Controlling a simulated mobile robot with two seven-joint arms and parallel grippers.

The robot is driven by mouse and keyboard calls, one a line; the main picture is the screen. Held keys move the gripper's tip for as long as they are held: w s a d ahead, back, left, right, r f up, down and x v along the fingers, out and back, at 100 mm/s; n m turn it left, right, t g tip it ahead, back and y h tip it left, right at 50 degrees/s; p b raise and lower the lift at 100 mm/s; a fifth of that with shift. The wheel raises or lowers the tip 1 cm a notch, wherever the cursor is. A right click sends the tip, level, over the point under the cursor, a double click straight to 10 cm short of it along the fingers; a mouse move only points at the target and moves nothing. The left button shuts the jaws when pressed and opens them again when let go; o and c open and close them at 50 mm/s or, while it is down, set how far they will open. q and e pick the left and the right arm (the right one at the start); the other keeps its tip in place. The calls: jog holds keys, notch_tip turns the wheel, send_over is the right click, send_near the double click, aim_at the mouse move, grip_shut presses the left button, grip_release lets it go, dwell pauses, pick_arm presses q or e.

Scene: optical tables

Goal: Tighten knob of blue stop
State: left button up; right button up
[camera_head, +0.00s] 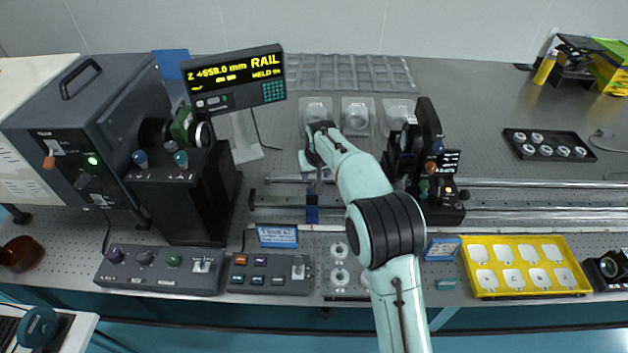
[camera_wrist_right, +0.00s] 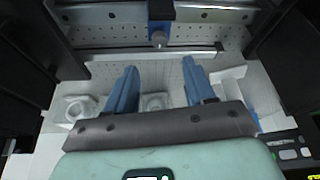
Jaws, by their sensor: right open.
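The blue stop (camera_head: 312,214) sits on the rail in the middle of the table, left of my right forearm. In the right wrist view the blue stop (camera_wrist_right: 161,10) is at the top, with its small grey knob (camera_wrist_right: 158,39) facing my gripper. My right gripper (camera_head: 316,172) is behind the stop in the head view, pointing at it. In the wrist view its two blue fingers (camera_wrist_right: 160,66) are open and empty, apart from the knob, which lies beyond the gap between them. My left gripper is not in view.
A black carriage (camera_head: 425,165) stands on the rails to the right. A dark box unit (camera_head: 190,195) and a display reading RAIL (camera_head: 235,78) stand left. Control boxes (camera_head: 160,270) and a yellow tray (camera_head: 525,266) line the front edge.

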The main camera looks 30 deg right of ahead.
jog(key=v, duration=0.3)
jog(key=shift+s+r, duration=0.1)
jog(key=shift+r, duration=0.2)
dwell(0.3)
